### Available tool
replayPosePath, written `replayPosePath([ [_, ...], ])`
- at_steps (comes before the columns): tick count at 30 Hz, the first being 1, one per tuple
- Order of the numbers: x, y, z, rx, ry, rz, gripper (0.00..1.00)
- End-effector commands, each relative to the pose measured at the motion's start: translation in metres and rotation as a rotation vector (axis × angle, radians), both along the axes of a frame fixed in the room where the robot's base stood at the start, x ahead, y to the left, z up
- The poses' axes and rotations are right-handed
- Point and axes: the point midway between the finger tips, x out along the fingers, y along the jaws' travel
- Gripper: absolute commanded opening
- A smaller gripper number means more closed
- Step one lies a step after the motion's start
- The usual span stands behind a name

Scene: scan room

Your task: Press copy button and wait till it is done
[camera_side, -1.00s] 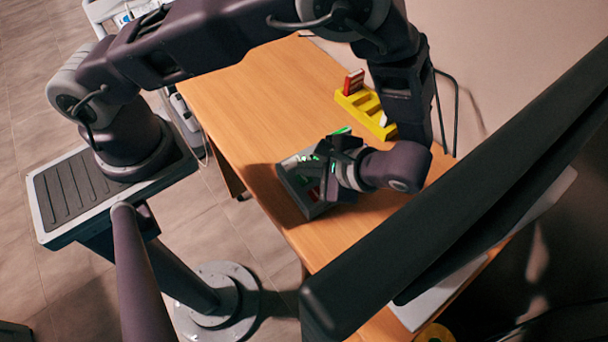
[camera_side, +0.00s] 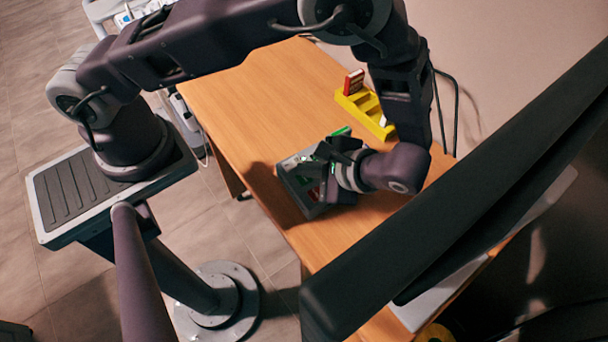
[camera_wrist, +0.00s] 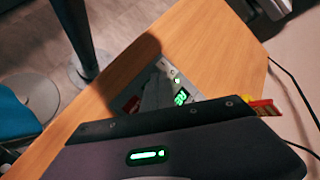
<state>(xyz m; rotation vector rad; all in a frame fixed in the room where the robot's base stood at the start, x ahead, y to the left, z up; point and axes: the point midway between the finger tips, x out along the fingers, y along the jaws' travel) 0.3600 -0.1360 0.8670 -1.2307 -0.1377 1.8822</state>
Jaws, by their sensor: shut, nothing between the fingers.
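A grey box-shaped device (camera_side: 291,181) sits on the wooden table under my gripper (camera_side: 322,160). A red item and a green item show at the device, partly hidden by the gripper. In the wrist view the device (camera_wrist: 192,93) shows a lit green display and a small green light. A red item (camera_wrist: 131,104) shows at its left. My gripper is shut and empty, with its grey fingers (camera_wrist: 157,92) over the device's top. The copy button cannot be made out, and I cannot tell whether the fingertips touch the device.
A yellow rack (camera_side: 366,108) with a red item (camera_side: 354,82) and a white item stands behind the device. The wooden table (camera_side: 240,100) is clear to the back left. A black cable hangs by the wall. A large dark bar crosses the right foreground.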

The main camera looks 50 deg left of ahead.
Motion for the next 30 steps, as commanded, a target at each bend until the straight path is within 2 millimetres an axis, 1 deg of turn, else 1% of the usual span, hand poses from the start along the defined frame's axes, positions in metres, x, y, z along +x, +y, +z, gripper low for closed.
replayPosePath([
  [4, -0.0001, 0.0001, -0.0049, 0.000, 0.000, 0.000, 0.00],
  [14, 0.0001, 0.0001, -0.0053, 0.000, 0.000, 0.000, 0.00],
  [30, 0.0002, -0.0001, -0.0115, -0.001, -0.001, -0.001, 0.00],
])
